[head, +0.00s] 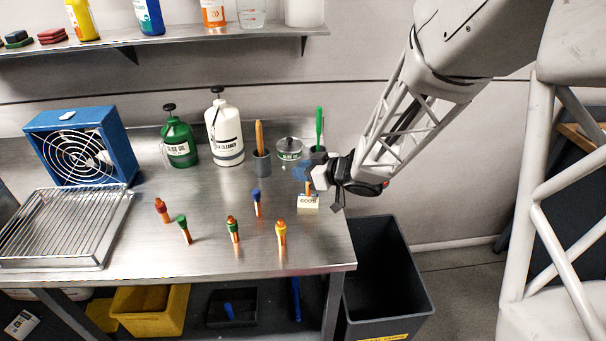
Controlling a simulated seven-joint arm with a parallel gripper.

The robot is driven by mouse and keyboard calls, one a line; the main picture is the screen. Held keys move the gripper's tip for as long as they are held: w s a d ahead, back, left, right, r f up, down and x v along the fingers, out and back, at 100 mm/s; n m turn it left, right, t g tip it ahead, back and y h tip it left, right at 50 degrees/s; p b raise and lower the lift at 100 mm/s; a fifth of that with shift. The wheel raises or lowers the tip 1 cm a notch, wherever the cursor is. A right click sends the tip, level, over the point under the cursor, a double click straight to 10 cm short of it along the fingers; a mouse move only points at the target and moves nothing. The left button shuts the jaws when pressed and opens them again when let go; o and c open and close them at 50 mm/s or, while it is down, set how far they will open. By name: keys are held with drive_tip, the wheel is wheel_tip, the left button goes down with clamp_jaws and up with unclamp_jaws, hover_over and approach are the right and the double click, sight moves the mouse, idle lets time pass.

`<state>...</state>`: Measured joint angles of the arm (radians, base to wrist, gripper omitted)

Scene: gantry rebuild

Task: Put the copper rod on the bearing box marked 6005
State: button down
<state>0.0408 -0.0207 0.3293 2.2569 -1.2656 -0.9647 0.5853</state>
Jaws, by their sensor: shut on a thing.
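The small cream bearing box (308,203) marked 6005 stands near the right end of the steel bench. My gripper (314,182) is just above it, coming in from the right, and is shut on a copper-orange rod (308,187). Only a short piece of this rod shows, upright over the box top. I cannot tell whether its lower end touches the box. My gripper hides the rest of it.
Several copper rods with coloured tops stand on the bench, including a blue-topped one (257,203) and a yellow one (281,232). Brush pots (261,165) and bottles (224,133) stand behind. A dark bin (388,275) is beyond the bench's right edge.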

drive_tip(key=shift+f, duration=0.6)
drive_tip(key=shift+f, duration=0.15)
drive_tip(key=c, duration=1)
unclamp_jaws()
drive_tip(key=shift+s+d+r, duration=0.35)
drive_tip(key=shift+d+r, duration=0.05)
drive_tip(key=shift+d, duration=0.15)
drive_tip(key=shift+v, duration=5.3)
